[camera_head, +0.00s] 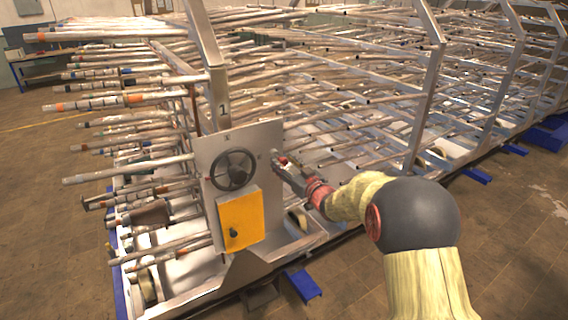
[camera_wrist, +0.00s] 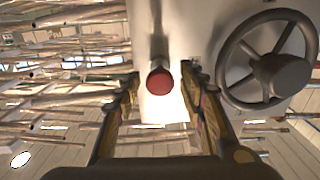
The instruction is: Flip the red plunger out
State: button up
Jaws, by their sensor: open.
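The red plunger (camera_wrist: 159,82) shows its round red end in the wrist view, with a grey rod or handle running up from it in the picture. My gripper (camera_wrist: 161,78) is open, with one finger on each side of the red end in that view. I see a gap on both sides, but cannot tell how far the fingertips are from it in depth. In the head view a small red spot, likely the plunger (camera_head: 283,160), shows at the panel's right edge, by my gripper (camera_head: 280,164), which partly hides it.
A metal panel (camera_head: 207,160) carries a dark handwheel (camera_head: 233,169), also at right in the wrist view (camera_wrist: 268,65), and a yellow box (camera_head: 241,219). A metal frame with many rods surrounds it. Floor is open at the lower right.

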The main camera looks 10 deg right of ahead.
jog(key=v, duration=1.2)
dwell(0.4)
